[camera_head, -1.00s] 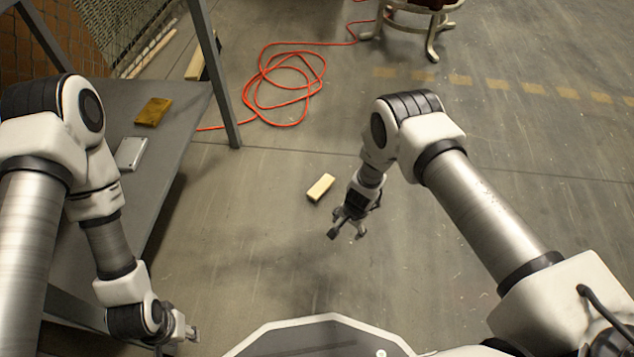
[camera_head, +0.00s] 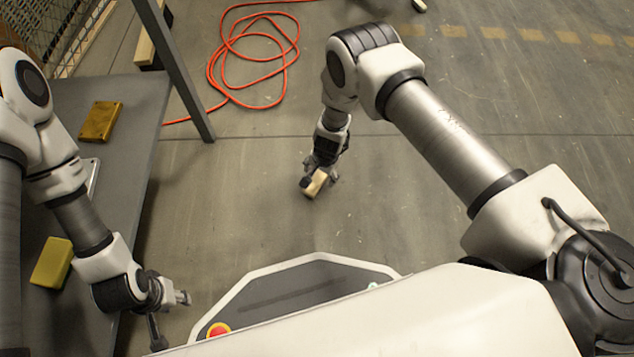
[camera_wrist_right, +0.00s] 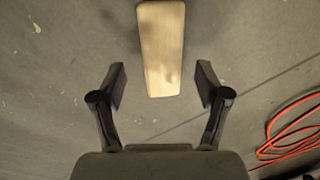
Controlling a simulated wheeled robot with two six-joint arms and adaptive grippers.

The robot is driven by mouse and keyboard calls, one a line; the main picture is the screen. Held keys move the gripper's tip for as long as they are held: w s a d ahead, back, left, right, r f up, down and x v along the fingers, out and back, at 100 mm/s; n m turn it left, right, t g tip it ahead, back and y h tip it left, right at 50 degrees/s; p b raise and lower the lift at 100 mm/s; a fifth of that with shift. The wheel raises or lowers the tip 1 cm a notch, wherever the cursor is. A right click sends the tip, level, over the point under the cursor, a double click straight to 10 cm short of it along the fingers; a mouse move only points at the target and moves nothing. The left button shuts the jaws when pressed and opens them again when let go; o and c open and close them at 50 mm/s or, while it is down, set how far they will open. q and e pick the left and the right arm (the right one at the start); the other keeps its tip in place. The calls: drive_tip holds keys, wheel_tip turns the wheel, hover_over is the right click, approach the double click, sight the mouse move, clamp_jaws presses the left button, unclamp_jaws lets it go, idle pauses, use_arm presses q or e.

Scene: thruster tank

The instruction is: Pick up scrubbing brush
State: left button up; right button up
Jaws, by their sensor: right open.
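The scrubbing brush is most likely the pale wooden block (camera_head: 317,185) on the concrete floor; no bristles show. My right gripper (camera_head: 320,184) is over it in the head view and partly covers it. In the right wrist view the block (camera_wrist_right: 161,48) lies lengthwise ahead of the gap between the open fingers (camera_wrist_right: 161,86), with its near end close to the fingertip line. Neither finger appears to touch it. My left gripper (camera_head: 178,302) hangs beside the table's edge, apart from the block; its finger opening is unclear.
A grey table (camera_head: 128,150) stands at the left, bearing a gold-brown block (camera_head: 101,122), a yellow block (camera_head: 52,262) and a partly hidden grey item (camera_head: 93,178). An orange cable (camera_head: 285,65) lies coiled on the floor beyond. Floor around the pale block is clear.

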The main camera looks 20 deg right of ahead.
sight(319, 178)
drive_tip(key=f+b, duration=0.2)
drive_tip(key=f, duration=0.1)
drive_tip(key=shift+w+a+f, duration=0.15)
drive_tip(key=shift+a+f, duration=0.05)
drive_tip(key=shift+f, duration=0.05)
drive_tip(key=shift+r, duration=0.15)
use_arm(q)
wheel_tip(319, 178, down, 4)
drive_tip(key=shift+r, duration=0.25)
use_arm(e)
drive_tip(key=c, duration=1.3)
drive_tip(key=shift+o, duration=0.2)
